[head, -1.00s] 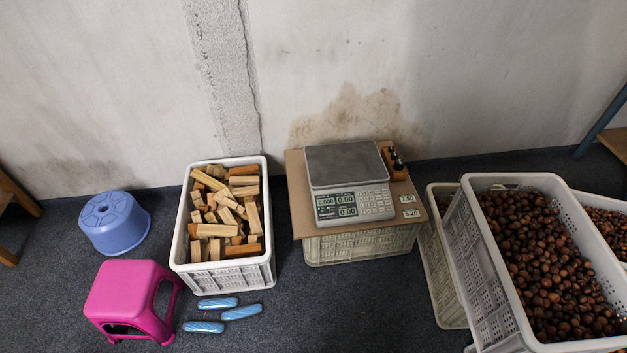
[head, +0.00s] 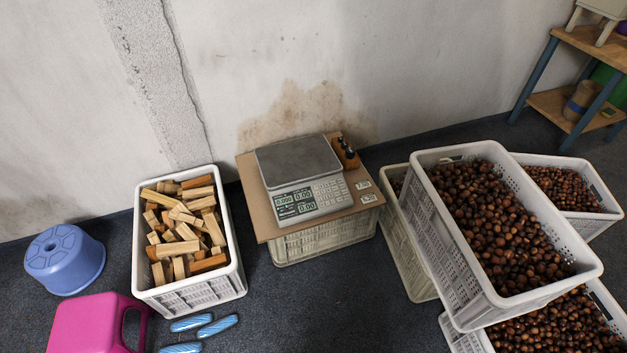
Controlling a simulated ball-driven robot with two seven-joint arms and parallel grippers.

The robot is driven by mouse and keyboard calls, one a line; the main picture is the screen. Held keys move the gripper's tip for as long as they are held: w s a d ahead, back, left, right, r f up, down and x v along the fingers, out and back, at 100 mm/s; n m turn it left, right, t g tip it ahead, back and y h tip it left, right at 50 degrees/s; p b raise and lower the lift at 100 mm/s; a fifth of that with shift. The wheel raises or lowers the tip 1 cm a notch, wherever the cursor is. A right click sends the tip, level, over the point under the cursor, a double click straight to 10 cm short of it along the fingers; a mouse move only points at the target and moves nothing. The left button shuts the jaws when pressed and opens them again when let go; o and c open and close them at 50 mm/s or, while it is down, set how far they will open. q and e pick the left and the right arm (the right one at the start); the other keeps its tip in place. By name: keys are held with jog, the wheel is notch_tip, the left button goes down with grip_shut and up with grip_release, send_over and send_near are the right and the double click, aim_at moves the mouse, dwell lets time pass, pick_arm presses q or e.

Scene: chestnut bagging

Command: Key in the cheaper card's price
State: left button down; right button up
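The grey scale (head: 297,178) with a flat metal pan stands on a brown board (head: 262,222) laid over an upturned white crate (head: 325,242). Its display (head: 296,202) shows 0.000, 0.00 and 0.00. The keypad (head: 330,190) is right of the display. Two small white price cards lie on the board to the right of the scale: the far card (head: 362,185) seems to read 7.50, the near card (head: 368,198) 5.20, both small and hard to read. Neither of my grippers shows in the head view.
A crate of wood blocks (head: 140,245) stands left of the scale. Stacked crates of chestnuts (head: 447,270) stand close on the right. A blue stool (head: 65,262), a pink stool (head: 85,325) and blue rolls (head: 205,325) are at the left front. Floor in front of the scale is clear.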

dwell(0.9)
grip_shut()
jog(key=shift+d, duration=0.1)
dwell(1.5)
